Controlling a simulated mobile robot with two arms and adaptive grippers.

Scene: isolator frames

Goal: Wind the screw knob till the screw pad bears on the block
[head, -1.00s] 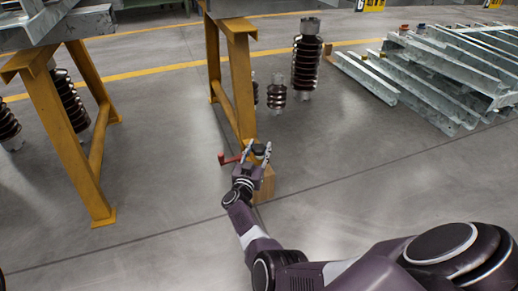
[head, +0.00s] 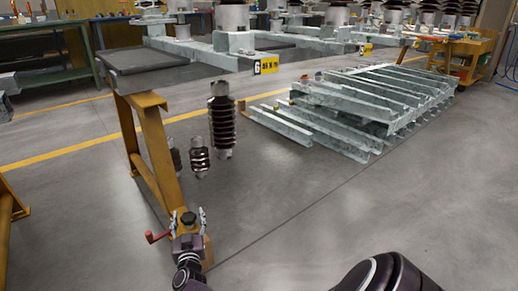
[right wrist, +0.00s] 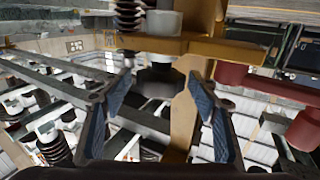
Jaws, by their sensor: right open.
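A dark screw knob (head: 188,218) shows between the fingertips of my right gripper (head: 188,223) in the head view, at the foot of the yellow trestle. In the right wrist view the knob (right wrist: 160,78) is a dark faceted shape between the two blue-padded fingers (right wrist: 160,92). The fingers are open, one on each side, with visible gaps to the knob. A red handle (head: 156,237) sticks out left of the gripper. A tan block (head: 209,252) shows partly behind the gripper. The screw pad, and whether it touches the block, cannot be seen. My left gripper is out of view.
The yellow trestle (head: 158,150) stands right behind the gripper. Dark ribbed insulators (head: 221,125) stand beyond it, and stacked galvanized beams (head: 355,105) lie to the right. The grey floor right of the gripper is clear. A red cylinder (right wrist: 245,78) is close on the right in the wrist view.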

